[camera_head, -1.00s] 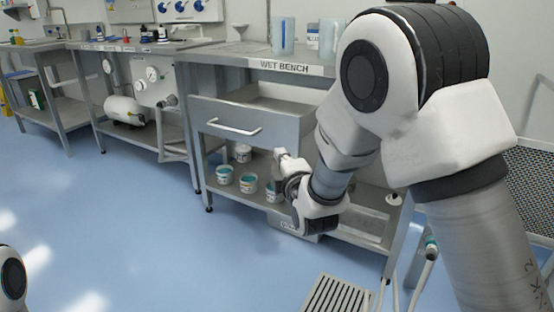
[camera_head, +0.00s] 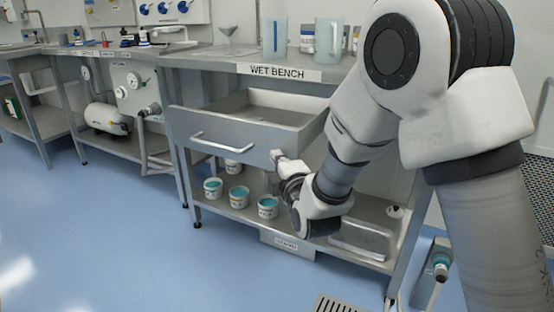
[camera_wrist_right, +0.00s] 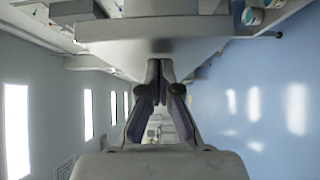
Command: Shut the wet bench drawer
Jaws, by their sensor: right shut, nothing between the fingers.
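The wet bench drawer (camera_head: 235,135) is a grey metal drawer that stands pulled out under the bench top labelled WET BENCH (camera_head: 280,72). Its inside shows from above, and a pale bar handle (camera_head: 224,143) is on its front. My right gripper (camera_head: 277,156) is shut and empty, at the right end of the drawer front. In the right wrist view the closed fingertips (camera_wrist_right: 160,78) point at a grey panel; I cannot tell whether they touch it. My left gripper is out of view.
Several white tubs with teal contents (camera_head: 238,197) stand on the lower shelf below the drawer. Clear jugs (camera_head: 327,38) stand on the bench top. A floor grate (camera_head: 338,304) lies in front. The blue floor (camera_head: 110,240) at left is clear.

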